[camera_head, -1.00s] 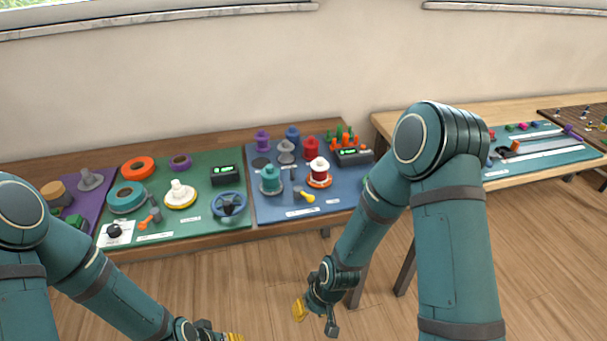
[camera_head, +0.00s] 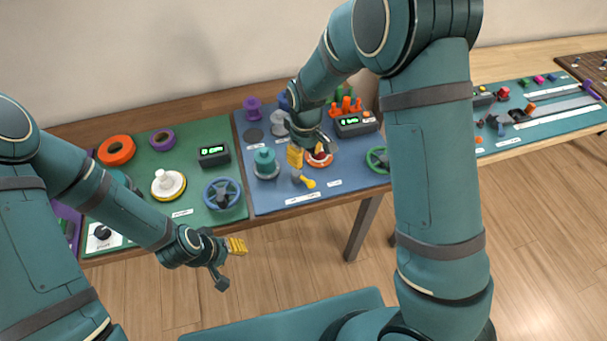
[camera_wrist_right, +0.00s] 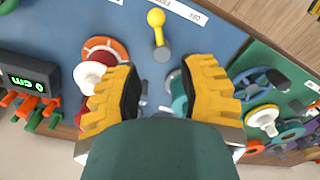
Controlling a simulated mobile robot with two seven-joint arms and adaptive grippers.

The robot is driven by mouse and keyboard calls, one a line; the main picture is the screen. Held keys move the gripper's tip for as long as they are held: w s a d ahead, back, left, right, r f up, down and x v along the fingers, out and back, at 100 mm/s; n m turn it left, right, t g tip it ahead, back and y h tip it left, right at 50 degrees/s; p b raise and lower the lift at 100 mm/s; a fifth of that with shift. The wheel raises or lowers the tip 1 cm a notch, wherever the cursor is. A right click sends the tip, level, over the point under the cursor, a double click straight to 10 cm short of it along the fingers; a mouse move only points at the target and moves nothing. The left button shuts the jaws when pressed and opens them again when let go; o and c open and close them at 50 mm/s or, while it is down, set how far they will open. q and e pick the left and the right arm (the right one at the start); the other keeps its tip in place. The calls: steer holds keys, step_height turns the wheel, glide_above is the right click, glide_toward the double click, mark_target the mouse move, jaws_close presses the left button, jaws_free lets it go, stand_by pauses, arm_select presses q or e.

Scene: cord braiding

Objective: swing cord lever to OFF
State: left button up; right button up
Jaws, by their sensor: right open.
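The cord lever (camera_head: 306,181) stands on the blue board, a grey base with a yellow round-ended handle. In the head view its handle points to the lower right, toward the front edge. In the right wrist view the lever (camera_wrist_right: 157,30) lies ahead of my fingers, its yellow knob at the top. My right gripper (camera_head: 306,154) is over the blue board just behind the lever, open and apart from it. Its yellow fingers (camera_wrist_right: 160,92) spread wide in the wrist view with nothing gripped. My left gripper (camera_head: 232,258) hangs in front of the table; its opening is unclear.
A teal spool (camera_head: 265,163) stands left of the lever. A red-rimmed white spool (camera_wrist_right: 92,70) is close to the right gripper's finger. A counter box (camera_head: 357,125) and a green handwheel (camera_head: 378,160) are to the right. A blue handwheel (camera_head: 222,193) is on the green board.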

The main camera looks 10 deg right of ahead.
mark_target(303, 178)
step_height(303, 178, down, 10)
steer(key=shift+a+f+b, duration=0.15)
steer(key=shift+b, duration=0.35)
steer(key=shift+c, duration=0.4)
jaws_close()
